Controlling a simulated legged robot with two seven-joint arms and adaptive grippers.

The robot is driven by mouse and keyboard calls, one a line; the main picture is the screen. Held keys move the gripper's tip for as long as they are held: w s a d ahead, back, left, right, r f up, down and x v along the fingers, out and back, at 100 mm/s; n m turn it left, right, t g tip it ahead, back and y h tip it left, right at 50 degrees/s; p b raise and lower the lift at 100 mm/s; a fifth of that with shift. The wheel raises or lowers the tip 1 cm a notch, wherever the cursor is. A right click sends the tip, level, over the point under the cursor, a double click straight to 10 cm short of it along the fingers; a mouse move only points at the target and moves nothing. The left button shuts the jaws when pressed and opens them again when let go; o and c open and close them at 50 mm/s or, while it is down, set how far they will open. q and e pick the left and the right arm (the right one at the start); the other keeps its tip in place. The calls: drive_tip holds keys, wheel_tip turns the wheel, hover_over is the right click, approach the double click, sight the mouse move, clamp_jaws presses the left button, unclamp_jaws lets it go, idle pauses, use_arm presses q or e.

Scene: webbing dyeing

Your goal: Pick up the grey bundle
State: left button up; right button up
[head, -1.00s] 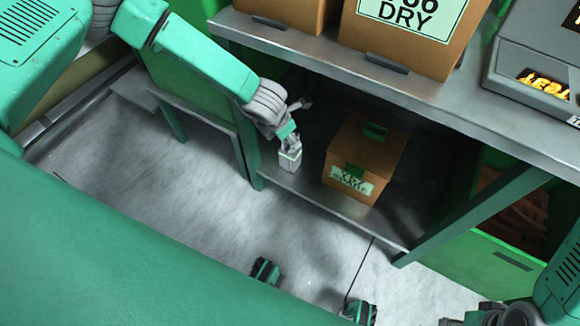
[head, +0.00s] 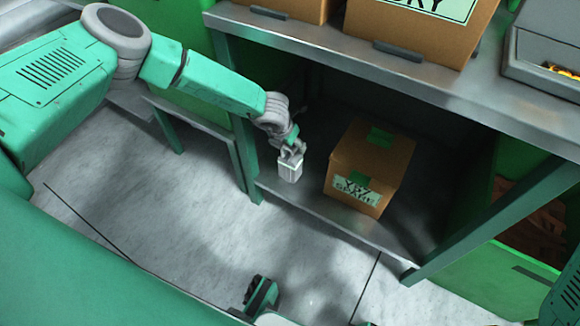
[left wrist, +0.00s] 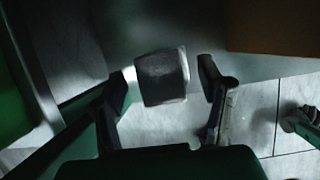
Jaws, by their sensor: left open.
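The grey bundle (head: 290,170) is a small pale block at the front left edge of the lower shelf. My left gripper (head: 291,149) is just above it in the head view, with its fingers pointing down to it. In the left wrist view the bundle (left wrist: 162,76) shows between the two spread fingers of my left gripper (left wrist: 168,85). The jaws are open, and a gap shows at the right finger. I cannot tell whether the left finger touches it.
A cardboard box (head: 395,160) with green tape sits on the lower shelf (head: 330,228), right of the bundle. The upper shelf (head: 330,38) overhangs it and carries more boxes. A green table leg (head: 243,160) stands close left of my gripper. The floor in front is clear.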

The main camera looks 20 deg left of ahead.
sight(290, 161)
use_arm(q)
drive_tip(key=b+x, duration=0.1)
drive_tip(key=x, duration=0.2)
drive_tip(key=shift+f, duration=0.2)
use_arm(e)
wheel_tip(290, 161, down, 2)
drive_tip(key=shift+f, duration=0.1)
use_arm(q)
drive_tip(key=shift+r, duration=0.1)
drive_tip(key=shift+c, duration=0.4)
drive_tip(key=c, duration=1.3)
clamp_jaws()
